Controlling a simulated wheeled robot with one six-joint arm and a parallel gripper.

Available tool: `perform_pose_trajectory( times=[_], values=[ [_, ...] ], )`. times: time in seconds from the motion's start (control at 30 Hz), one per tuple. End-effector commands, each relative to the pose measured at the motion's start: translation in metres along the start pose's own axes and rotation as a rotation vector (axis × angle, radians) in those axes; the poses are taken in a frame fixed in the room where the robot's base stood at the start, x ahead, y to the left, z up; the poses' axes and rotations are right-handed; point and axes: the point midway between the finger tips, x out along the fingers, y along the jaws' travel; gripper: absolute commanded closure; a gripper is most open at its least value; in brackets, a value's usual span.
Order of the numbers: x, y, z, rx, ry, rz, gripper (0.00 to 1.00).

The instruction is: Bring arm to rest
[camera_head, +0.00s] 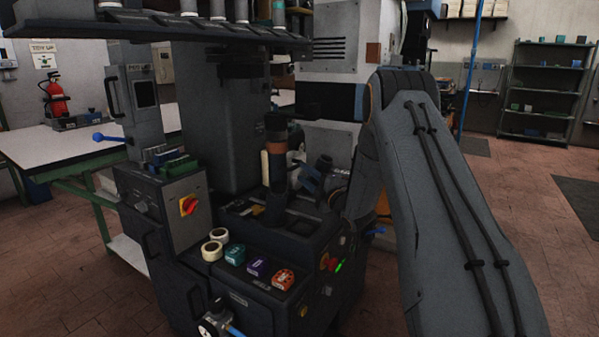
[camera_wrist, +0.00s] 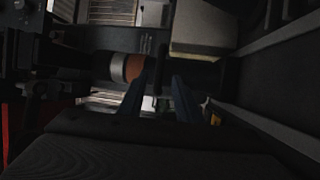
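My arm rises from the right foreground in the head view and bends down over the heel press (camera_head: 240,292). My gripper (camera_head: 308,178) hangs low beside a dark upright post with an orange band (camera_head: 275,150). Its two blue fingers look apart in the head view. In the wrist view the gripper (camera_wrist: 160,88) also shows two blue fingers with a gap between them and nothing held. The orange-banded post (camera_wrist: 125,68) lies just beyond the fingers there. Whether the fingers touch the post, I cannot tell.
A red rotary switch (camera_head: 189,205) is at the left. An overhead shelf (camera_head: 160,28) crosses above. A white-topped table (camera_head: 60,146) stands behind left. Floor at right is clear.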

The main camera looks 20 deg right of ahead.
Motion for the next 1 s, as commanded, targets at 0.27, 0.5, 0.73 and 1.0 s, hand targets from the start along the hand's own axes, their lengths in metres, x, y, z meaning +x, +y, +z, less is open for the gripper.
perform_pose_trajectory(
  times=[0.27, 0.5, 0.73, 1.0],
  values=[
    [-0.01, 0.0, 0.0, 0.0, 0.0, -0.001, 0.69],
    [-0.01, 0.0, 0.0, 0.0, 0.0, -0.001, 0.69],
    [-0.008, 0.008, -0.007, 0.072, -0.049, -0.078, 0.69],
    [-0.055, 0.024, -0.046, 0.454, -0.363, -0.428, 0.69]
  ],
)
